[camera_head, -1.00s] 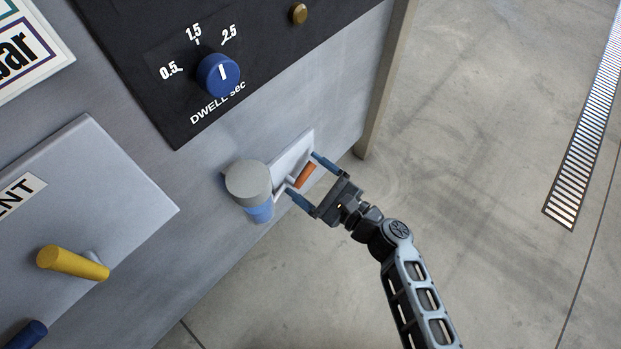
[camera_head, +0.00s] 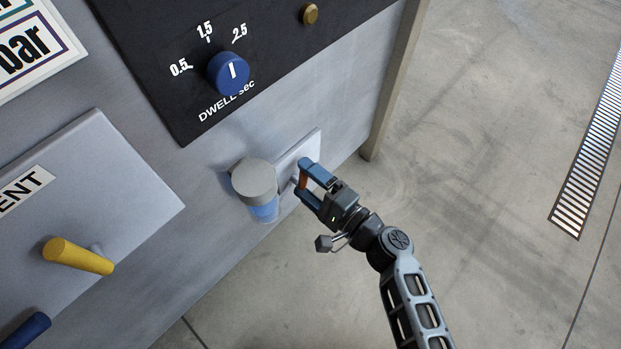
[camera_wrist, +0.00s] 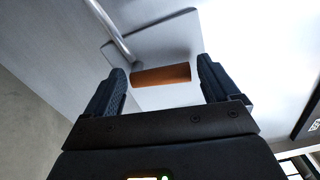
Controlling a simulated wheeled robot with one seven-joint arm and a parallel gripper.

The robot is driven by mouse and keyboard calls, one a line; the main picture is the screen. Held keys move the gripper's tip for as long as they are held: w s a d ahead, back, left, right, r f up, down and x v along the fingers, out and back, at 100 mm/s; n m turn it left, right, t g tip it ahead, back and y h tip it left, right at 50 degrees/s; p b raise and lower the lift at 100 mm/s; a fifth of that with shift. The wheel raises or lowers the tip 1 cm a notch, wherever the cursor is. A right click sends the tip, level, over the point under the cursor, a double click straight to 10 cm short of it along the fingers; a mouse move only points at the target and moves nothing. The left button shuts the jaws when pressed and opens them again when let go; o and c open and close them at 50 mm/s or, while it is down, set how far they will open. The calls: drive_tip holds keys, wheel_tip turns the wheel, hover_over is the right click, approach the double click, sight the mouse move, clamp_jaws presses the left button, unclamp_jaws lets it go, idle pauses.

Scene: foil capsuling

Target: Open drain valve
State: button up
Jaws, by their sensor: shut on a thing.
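The drain valve's orange handle (camera_head: 302,181) is at the small pale plate (camera_head: 289,148) low on the machine's front panel. My gripper (camera_head: 303,177) is shut on this handle, with one blue finger at each end of it. In the wrist view the orange handle (camera_wrist: 161,76) lies crosswise between the dark fingertips, on a thin metal rod (camera_wrist: 110,30) that runs up to the left. In the head view the fingers partly hide the handle and the rod.
A grey-capped cylinder with a blue lower part (camera_head: 255,185) stands close left of the plate. The blue dwell knob (camera_head: 228,73) is above. A yellow lever (camera_head: 78,256) sticks out at the left. A machine leg (camera_head: 392,85) stands to the right, with open floor beyond.

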drive_tip(key=shift+s+a+n, duration=0.15)
drive_tip(key=shift+s+n, duration=0.1)
drive_tip(key=shift+n, duration=0.75)
drive_tip(key=o, duration=0.8)
drive_tip(key=p+v, duration=0.2)
drive_tip(key=v, duration=0.5)
drive_tip(key=shift+s+d, duration=0.25)
drive_tip(key=shift+d, duration=0.05)
